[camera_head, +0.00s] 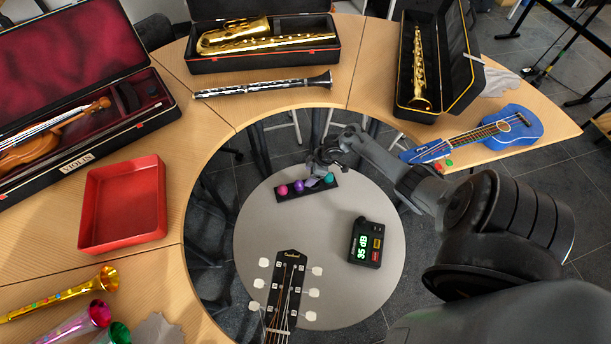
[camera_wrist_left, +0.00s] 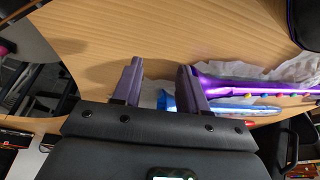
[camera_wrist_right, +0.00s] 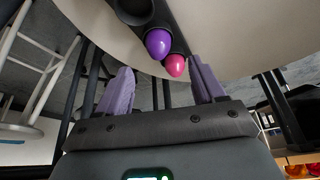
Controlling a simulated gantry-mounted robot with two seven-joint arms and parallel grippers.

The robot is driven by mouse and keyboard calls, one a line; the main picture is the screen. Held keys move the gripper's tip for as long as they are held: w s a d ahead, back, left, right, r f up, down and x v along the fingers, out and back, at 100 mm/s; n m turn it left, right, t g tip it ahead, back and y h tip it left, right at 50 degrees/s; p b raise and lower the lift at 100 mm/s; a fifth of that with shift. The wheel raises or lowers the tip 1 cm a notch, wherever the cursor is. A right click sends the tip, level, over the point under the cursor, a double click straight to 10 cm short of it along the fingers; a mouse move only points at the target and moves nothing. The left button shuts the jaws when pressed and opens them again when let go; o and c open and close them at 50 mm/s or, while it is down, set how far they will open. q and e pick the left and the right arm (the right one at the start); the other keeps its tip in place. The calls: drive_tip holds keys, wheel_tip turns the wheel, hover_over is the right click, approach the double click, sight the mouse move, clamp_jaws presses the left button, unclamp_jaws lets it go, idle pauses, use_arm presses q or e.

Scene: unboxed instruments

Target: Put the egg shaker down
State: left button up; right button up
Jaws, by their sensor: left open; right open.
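A black egg holder (camera_head: 306,191) lies on the round grey table (camera_head: 262,229). A pink egg shaker (camera_head: 283,190), a purple one (camera_head: 299,186) and a teal one (camera_head: 329,178) sit in it. The right wrist view shows the purple egg (camera_wrist_right: 158,43), the pink egg (camera_wrist_right: 175,66) and an empty cup (camera_wrist_right: 133,9) beside the purple one. My right gripper (camera_head: 318,174) is open at the holder, with no egg between its fingers (camera_wrist_right: 160,76). My left gripper (camera_wrist_left: 160,68) is open and empty over the wooden table.
A sound meter (camera_head: 367,243) and a guitar headstock (camera_head: 288,285) are on or over the round table. A red tray (camera_head: 122,204), violin case (camera_head: 80,135), clarinet (camera_head: 262,88) and blue ukulele (camera_head: 477,135) rest on the curved table. A purple horn (camera_wrist_left: 245,86) lies near my left gripper.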

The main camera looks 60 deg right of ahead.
drive_tip(key=p+v, duration=0.2)
drive_tip(key=v, duration=0.3)
drive_tip(key=shift+s+r, duration=0.1)
drive_tip(key=shift+r, duration=0.25)
